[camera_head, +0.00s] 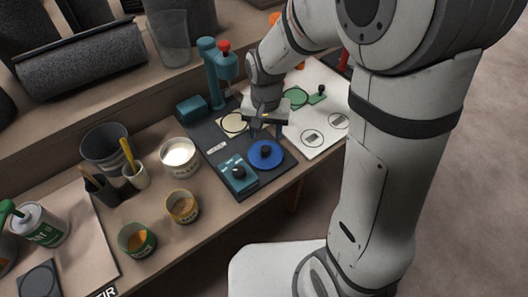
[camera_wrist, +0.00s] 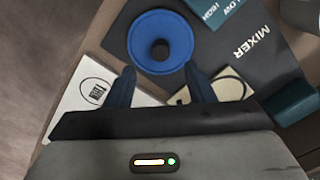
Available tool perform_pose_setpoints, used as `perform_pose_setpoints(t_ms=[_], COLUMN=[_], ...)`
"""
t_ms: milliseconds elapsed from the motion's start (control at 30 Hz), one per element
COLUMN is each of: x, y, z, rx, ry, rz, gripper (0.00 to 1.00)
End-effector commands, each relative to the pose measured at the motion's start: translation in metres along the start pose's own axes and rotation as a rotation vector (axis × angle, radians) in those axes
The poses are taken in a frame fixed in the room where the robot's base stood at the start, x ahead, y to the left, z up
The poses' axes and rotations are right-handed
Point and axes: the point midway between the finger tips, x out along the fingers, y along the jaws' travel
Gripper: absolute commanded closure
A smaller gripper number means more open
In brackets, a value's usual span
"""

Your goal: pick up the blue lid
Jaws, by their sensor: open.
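The blue lid (camera_head: 261,158) is a round disc with a dark knob in its middle. It lies on the dark mixer mat (camera_head: 281,173) near the bench's front edge. My gripper (camera_head: 267,128) is open and empty, above the mat and just behind the lid in the head view. Its two dark blue fingers also show in the wrist view (camera_wrist: 161,80). The fingers appear apart from the lid.
A teal control box (camera_head: 238,175) stands just left of the lid. A teal mixer stand (camera_head: 213,75) is behind. Several cans and cups, including a white-filled can (camera_head: 179,157), stand left.

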Motion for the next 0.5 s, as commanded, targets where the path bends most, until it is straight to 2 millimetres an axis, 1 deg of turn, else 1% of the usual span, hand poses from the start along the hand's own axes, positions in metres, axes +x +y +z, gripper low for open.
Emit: perform_pose_setpoints(t_ms=[33,267,400,500], x=[0.008,0.029,0.051,0.064], y=[0.000,0.000,-0.001,-0.001], z=[0.000,0.001,0.002,0.002], rx=[0.000,-0.002,-0.003,-0.003], ry=[-0.002,-0.002,-0.003,-0.001], rz=[0.001,0.001,0.002,0.001], gripper=[0.51,0.51,0.51,0.51])
